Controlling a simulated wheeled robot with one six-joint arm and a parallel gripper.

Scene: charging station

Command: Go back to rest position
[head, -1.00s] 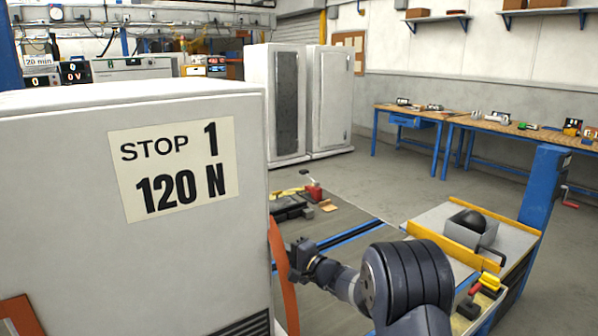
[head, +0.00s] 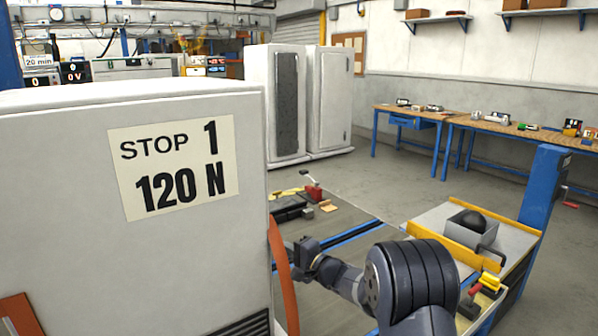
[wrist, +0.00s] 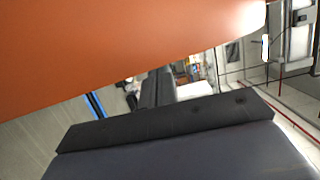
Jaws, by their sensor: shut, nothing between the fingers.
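My gripper (wrist: 160,90) shows in the wrist view as dark fingers close together beyond a wide dark grey body, with nothing seen between them. In the head view my dark arm reaches in from the lower right toward the edge of the white cabinet (head: 60,190). Its end lies by the curved orange band (head: 282,275), and my fingertips are hidden there. An orange surface (wrist: 120,50) fills the upper left of the wrist view, very close to my gripper. I cannot tell whether they touch.
The cabinet labelled STOP 1, 120 N blocks the left. A bench with a grey box holding a black ball (head: 468,218), yellow rails and a red-and-yellow tool (head: 490,283) stands right of my arm. A red clamp-like item (head: 313,190) lies beyond. Open floor (head: 400,180) lies behind.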

